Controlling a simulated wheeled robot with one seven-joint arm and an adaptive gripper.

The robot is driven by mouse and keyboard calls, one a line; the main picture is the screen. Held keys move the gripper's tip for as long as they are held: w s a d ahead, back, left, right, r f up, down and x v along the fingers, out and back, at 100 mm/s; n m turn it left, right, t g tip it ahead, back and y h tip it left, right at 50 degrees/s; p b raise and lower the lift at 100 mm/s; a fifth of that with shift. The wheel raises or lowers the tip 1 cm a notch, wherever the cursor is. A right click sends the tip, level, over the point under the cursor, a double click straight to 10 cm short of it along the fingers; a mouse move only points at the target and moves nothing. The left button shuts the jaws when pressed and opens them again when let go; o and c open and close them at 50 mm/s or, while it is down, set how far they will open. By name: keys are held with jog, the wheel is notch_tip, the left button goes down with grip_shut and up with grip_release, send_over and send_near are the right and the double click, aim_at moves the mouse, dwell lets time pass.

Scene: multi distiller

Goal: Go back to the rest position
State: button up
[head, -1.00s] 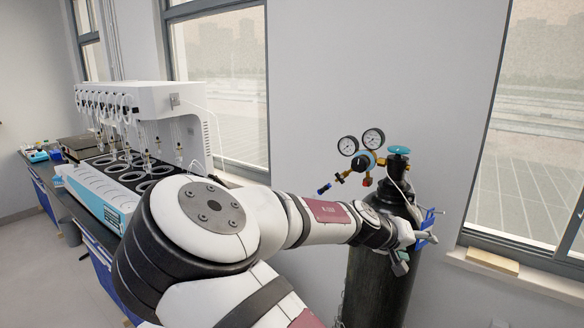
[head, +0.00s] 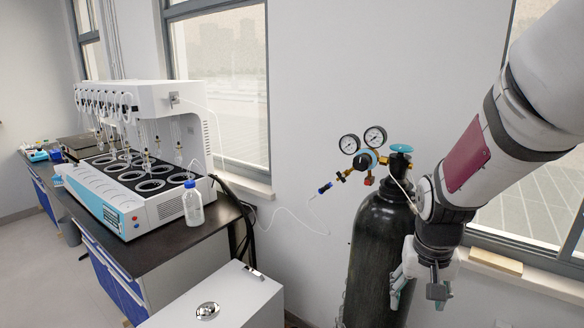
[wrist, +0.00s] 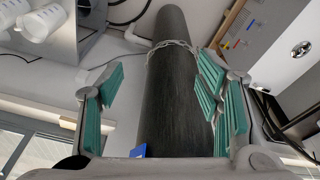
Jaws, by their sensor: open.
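My gripper (head: 418,284) hangs at the lower right of the head view, pointing down, in front of the right side of the black gas cylinder (head: 372,250). In the wrist view the teal finger pads (wrist: 160,100) stand wide apart with nothing between them. The cylinder (wrist: 170,65) shows behind the gap in that view. Whether the gripper touches the cylinder cannot be told. My arm comes down from the upper right of the head view.
A pressure regulator with two gauges (head: 362,150) sits on the cylinder top. The multi distiller (head: 130,170) and a clear bottle with a blue cap (head: 193,204) stand on the dark bench at left. A white cabinet (head: 225,300) stands at the lower middle. A window sill (head: 530,280) lies at right.

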jog(key=s+a+r+n+t+y, duration=0.1)
jog(key=s+a+r+n+t, duration=0.2)
jog(key=s+r, duration=1.1)
jog(key=shift+s+a+r+t+b, duration=0.25)
jog(key=shift+s+a+b, duration=0.2)
jog(key=shift+s+a, duration=0.65)
